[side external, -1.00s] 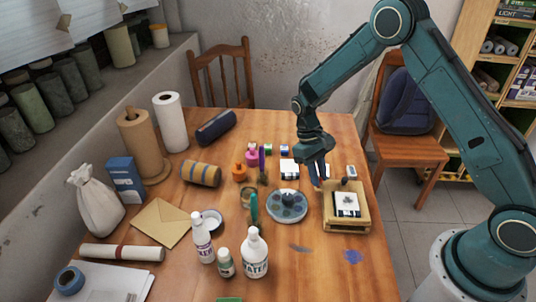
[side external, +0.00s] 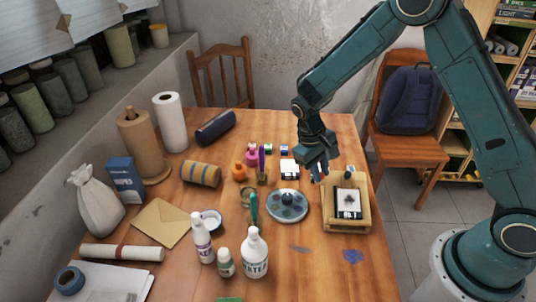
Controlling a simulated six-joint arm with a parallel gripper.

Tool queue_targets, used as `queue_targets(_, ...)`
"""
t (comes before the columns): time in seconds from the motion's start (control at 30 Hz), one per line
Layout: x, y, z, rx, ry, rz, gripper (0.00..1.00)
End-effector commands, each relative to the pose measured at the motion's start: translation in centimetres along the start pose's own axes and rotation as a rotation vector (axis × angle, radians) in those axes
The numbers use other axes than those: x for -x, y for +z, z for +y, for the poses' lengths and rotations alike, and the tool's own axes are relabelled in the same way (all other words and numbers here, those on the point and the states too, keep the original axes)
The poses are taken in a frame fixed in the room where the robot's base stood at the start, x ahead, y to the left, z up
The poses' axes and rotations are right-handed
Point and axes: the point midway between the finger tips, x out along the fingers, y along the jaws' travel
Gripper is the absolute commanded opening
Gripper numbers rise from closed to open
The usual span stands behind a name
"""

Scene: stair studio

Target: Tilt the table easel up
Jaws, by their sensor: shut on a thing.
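The table easel (side external: 347,222) is a small light-wood stand near the right edge of the table. My gripper (side external: 321,174) is at the easel's upper left, at the raised edge of the board. It is shut on the easel's board, though the fingertips are small and the exact contact is hard to see.
A round paint palette (side external: 286,205) lies just left of the easel. A white block (side external: 289,169) stands behind it. Bottles, including a large white one (side external: 254,254), stand at the front. A chair (side external: 408,140) is beyond the table's right edge.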

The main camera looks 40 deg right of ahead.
Motion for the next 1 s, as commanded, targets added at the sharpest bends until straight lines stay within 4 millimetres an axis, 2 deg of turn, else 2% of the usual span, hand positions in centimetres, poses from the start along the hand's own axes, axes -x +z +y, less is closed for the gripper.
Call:
queue_targets(0.4,1.7,1.6,-0.9,-0.046,0.118,0.129,0.00)
queue_targets(1.0,2.2,2.2,-1.2,-0.066,0.160,0.173,0.00)
